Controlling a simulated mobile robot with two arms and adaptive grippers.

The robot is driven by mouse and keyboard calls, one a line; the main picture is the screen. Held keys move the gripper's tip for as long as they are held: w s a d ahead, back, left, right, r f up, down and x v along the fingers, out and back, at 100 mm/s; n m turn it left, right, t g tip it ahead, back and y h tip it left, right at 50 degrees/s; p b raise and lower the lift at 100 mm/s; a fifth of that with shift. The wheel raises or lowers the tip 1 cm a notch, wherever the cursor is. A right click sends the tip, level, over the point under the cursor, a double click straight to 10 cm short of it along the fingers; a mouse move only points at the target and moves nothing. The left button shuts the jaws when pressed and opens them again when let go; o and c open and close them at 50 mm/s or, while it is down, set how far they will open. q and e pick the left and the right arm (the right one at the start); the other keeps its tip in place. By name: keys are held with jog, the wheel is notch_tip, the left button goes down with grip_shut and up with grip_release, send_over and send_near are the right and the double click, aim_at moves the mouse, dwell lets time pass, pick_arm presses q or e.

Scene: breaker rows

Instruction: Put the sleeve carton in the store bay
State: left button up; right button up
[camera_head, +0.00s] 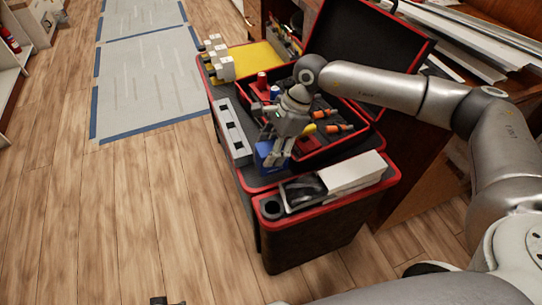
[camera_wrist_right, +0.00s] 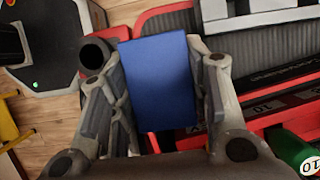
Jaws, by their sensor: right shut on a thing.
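A blue carton (camera_head: 266,154) stands out between the fingers of my right gripper (camera_head: 281,145), over the near left part of the red-edged case. In the right wrist view the blue carton (camera_wrist_right: 158,84) is upright in the picture, and both fingers of the right gripper (camera_wrist_right: 160,100) close on its sides. Whether its underside touches the case is hidden. A small dark part at the bottom edge (camera_head: 166,300) may be my left gripper.
A grey slotted strip (camera_head: 232,131) lies along the case's left side. The raised lid (camera_head: 370,40) stands behind. Red, orange and yellow parts crowd the inside.

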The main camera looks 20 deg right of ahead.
jog(key=f, duration=0.3)
jog(key=shift+w+f, duration=0.2)
jog(key=shift+f, duration=0.1)
pick_arm(q)
jog(key=shift+w+r, duration=0.15)
jog(key=shift+r, duration=0.6)
pick_arm(e)
jog(key=o, duration=0.9)
jog(key=shift+o, duration=0.9)
pick_arm(q)
jog(key=shift+r, duration=0.25)
